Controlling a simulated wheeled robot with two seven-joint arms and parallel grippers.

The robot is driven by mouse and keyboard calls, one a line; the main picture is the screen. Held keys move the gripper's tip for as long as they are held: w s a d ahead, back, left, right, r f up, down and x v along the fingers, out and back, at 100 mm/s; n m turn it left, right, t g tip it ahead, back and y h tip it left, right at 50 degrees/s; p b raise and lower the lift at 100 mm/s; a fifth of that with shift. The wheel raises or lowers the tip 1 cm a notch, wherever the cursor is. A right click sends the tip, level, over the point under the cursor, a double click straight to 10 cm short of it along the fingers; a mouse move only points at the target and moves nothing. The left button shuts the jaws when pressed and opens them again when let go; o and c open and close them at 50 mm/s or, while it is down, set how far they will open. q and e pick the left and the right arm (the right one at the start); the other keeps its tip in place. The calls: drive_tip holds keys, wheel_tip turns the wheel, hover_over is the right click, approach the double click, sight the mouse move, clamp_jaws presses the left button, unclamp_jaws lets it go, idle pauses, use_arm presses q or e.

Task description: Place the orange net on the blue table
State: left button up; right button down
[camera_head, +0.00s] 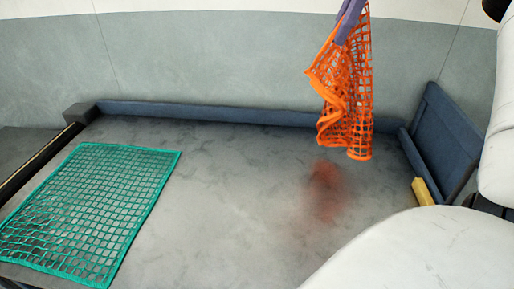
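The orange net (352,95) hangs crumpled in the air over the right back part of the table. My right gripper (348,22) comes in at the top edge, with only its purple-grey fingers showing. They are closed on the net's upper end, and the net hangs down from them. The table (225,200) has a grey top with a dark blue raised edge (210,112) along the back. A blurred reddish reflection of the net shows on the table top below it. My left gripper is out of view.
A green net (95,205) lies spread flat on the left part of the table. A dark blue panel (440,140) and a small yellow block (422,191) are at the right edge. The middle of the table is clear. A grey wall stands behind.

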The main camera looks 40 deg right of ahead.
drive_tip(key=w+a+f, duration=0.1)
drive_tip(key=a+f, duration=1.1)
drive_tip(key=a, duration=0.1)
drive_tip(key=w+a+f, duration=0.2)
drive_tip(key=a+f, duration=1)
drive_tip(key=a, duration=0.1)
drive_tip(key=w+a+f, duration=0.1)
drive_tip(key=a+f, duration=1.2)
drive_tip(key=shift+w+a, duration=0.15)
drive_tip(key=shift+a, duration=0.25)
drive_tip(key=c, duration=1.6)
unclamp_jaws()
drive_tip(key=shift+o, duration=0.2)
